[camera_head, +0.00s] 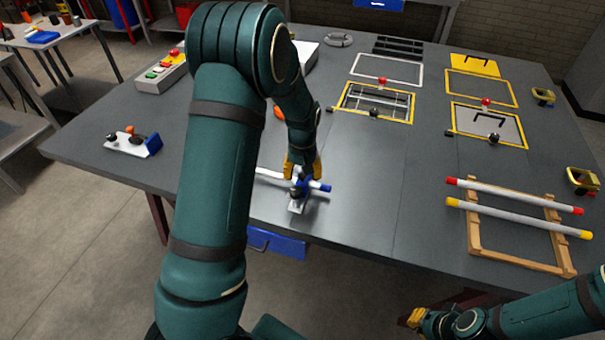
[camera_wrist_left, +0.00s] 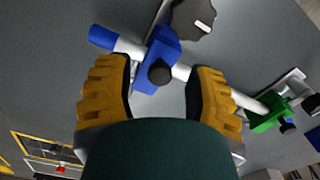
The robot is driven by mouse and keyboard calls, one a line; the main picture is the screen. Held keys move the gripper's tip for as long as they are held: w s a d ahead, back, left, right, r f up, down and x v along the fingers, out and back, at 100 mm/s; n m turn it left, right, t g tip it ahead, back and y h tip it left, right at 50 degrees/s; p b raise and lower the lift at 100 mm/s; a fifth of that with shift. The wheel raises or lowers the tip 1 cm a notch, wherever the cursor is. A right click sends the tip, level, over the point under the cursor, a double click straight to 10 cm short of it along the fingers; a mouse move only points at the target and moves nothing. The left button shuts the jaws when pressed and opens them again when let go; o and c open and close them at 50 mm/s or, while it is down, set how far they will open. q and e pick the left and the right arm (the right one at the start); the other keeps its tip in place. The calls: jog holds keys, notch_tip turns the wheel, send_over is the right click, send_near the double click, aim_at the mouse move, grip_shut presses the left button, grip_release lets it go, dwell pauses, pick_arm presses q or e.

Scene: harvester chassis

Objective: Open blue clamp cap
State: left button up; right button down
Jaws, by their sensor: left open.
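The blue clamp (camera_wrist_left: 158,48) has a black round knob (camera_wrist_left: 159,72) and sits across a white tube (camera_wrist_left: 128,48) with a blue end (camera_wrist_left: 101,37). Its cap appears to lie over the tube. My left gripper (camera_wrist_left: 158,68) is open, with one yellow finger on each side of the clamp and knob; I cannot tell if they touch. In the head view the left gripper (camera_head: 302,166) points down over the clamp near the table's front edge, partly hiding it; the blue tube end (camera_head: 320,187) shows beside it. My right gripper (camera_head: 416,317) is low, off the table's front; its opening is unclear.
A green clamp (camera_wrist_left: 268,117) holds the tube farther along. On the grey table (camera_head: 370,190) are a wooden rack (camera_head: 508,255) with tubes at right, yellow frames (camera_head: 480,87), a button box (camera_head: 162,75) and a blue-and-white clamp (camera_head: 135,142) at left.

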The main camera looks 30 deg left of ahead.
pick_arm(q)
jog(key=shift+f, duration=0.15)
grip_shut()
